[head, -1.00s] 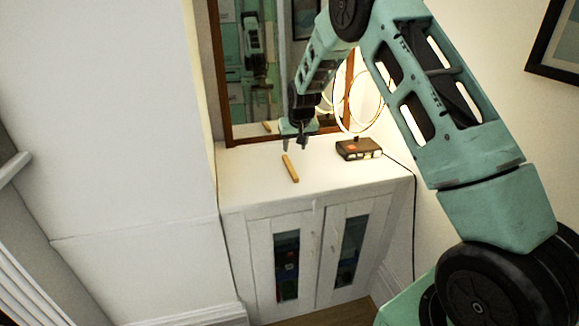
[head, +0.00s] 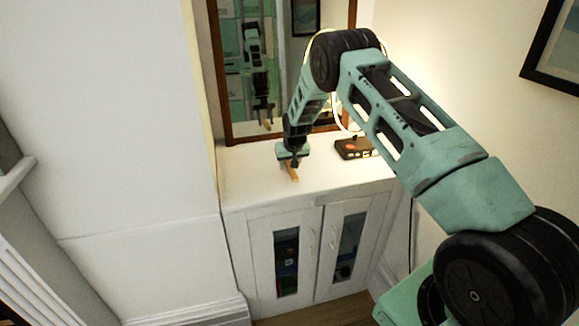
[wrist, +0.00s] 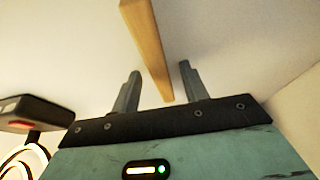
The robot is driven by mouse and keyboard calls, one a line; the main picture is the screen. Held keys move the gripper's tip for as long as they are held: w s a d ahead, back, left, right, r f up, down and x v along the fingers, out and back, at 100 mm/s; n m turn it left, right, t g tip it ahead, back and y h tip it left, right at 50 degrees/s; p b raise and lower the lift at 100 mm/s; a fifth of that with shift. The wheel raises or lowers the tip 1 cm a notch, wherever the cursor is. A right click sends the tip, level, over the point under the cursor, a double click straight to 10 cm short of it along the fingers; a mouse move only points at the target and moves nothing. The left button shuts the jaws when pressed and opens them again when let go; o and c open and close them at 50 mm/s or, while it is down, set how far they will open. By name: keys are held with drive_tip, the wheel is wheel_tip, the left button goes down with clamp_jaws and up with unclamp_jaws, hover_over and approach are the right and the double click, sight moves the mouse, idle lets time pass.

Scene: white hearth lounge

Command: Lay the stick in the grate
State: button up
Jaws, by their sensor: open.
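The stick (head: 292,174) is a short, light-brown wooden bar lying on top of the white cabinet (head: 335,182). In the wrist view the stick (wrist: 150,50) runs from the top edge down between the two fingers. My gripper (head: 290,163) is low over the cabinet top and hides part of the stick in the head view. In the wrist view my gripper (wrist: 160,85) is open, with one finger on each side of the stick and a gap on both sides. I cannot tell how high the fingers are above the top. No grate is in view.
A dark box-like lamp base (head: 354,148) stands right of the gripper; it also shows in the wrist view (wrist: 35,113). A wood-framed mirror (head: 270,70) rises behind the cabinet. The front left of the cabinet top is clear.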

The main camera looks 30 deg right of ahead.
clamp_jaws()
drive_tip(key=shift+r, duration=0.1)
